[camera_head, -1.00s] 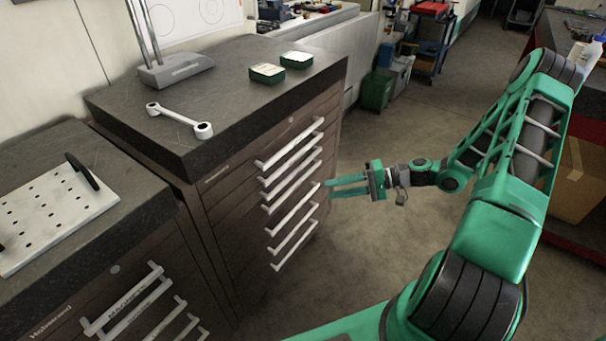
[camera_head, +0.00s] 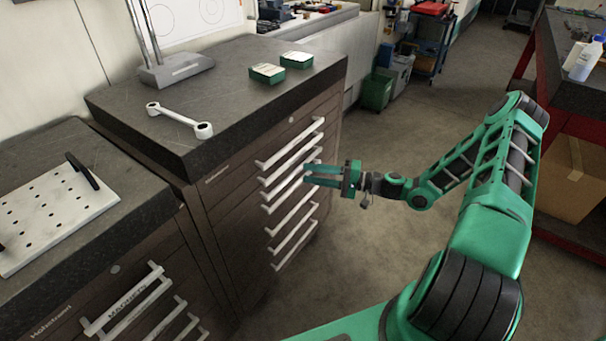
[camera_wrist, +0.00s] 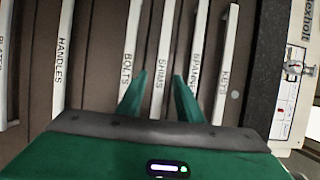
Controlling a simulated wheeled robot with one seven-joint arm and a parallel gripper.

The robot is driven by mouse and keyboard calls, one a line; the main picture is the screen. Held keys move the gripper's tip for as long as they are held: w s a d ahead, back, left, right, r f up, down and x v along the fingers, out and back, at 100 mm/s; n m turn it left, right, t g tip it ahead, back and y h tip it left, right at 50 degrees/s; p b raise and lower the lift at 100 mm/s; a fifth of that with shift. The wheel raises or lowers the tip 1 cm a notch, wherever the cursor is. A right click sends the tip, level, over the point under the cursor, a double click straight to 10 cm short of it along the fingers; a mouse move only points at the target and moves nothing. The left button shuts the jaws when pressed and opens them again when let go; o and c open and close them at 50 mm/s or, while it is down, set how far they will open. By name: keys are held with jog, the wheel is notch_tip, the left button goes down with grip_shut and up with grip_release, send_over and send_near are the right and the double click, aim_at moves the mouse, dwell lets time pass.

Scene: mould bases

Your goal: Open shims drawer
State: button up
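The shims drawer handle (camera_wrist: 167,50) is a pale bar lettered SHIMS in the wrist view. It is on the brown cabinet (camera_head: 228,215), third handle from the top in the head view (camera_head: 283,184), and its drawer looks shut. My green gripper (camera_wrist: 161,78) is open and empty. Its two fingers point at the drawer fronts, one on each side of the SHIMS bar in the wrist view. In the head view the fingertips (camera_head: 307,174) are close in front of the handles; whether they touch cannot be told.
The bolts handle (camera_wrist: 134,40) and a partly hidden handle lettered SPANNE (camera_wrist: 199,45) flank the shims bar closely. A spanner (camera_head: 180,118) and two green boxes (camera_head: 282,66) lie on the worktop. The floor (camera_head: 372,270) right of the cabinet is clear.

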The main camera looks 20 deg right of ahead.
jog(key=shift+x, duration=1.3)
jog(key=shift+c, duration=0.4)
